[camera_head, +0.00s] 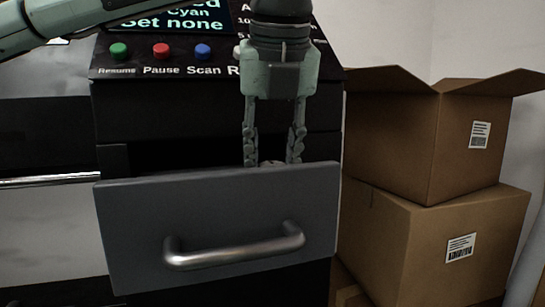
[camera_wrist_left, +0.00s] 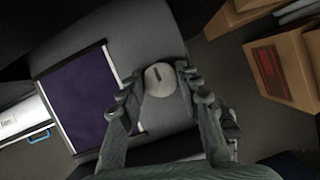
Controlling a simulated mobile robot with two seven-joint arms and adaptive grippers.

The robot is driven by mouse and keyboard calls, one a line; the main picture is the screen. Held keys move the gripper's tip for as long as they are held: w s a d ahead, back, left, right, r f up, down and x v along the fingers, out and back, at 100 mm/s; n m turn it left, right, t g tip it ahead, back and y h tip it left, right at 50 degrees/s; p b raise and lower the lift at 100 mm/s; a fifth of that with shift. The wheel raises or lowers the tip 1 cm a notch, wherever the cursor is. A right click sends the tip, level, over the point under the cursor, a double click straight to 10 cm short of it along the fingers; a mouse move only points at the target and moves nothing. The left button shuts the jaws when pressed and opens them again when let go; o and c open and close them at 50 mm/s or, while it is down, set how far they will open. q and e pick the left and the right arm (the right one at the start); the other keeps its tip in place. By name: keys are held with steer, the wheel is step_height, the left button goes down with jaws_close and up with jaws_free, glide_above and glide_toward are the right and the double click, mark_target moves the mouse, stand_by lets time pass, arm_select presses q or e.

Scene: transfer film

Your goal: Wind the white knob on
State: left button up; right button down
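The white knob (camera_wrist_left: 160,79) is a round, pale disc with a dark slot mark, lying on a grey surface in the left wrist view. My left gripper (camera_head: 272,158) points down behind the drawer front. Its fingers stand apart, one on each side of the knob, also in the left wrist view (camera_wrist_left: 159,78). They look very close to the knob's rim; contact is not clear. My right gripper is not in view.
The drawer has a metal handle (camera_head: 235,248). Above it is a panel with green, red and blue buttons (camera_head: 161,50) and a screen (camera_head: 175,17). Two stacked cardboard boxes (camera_head: 400,140) stand at the right. A dark purple panel (camera_wrist_left: 85,98) lies left of the knob.

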arm_select(q)
steer(key=c, duration=0.4)
steer(key=shift+m, duration=0.3)
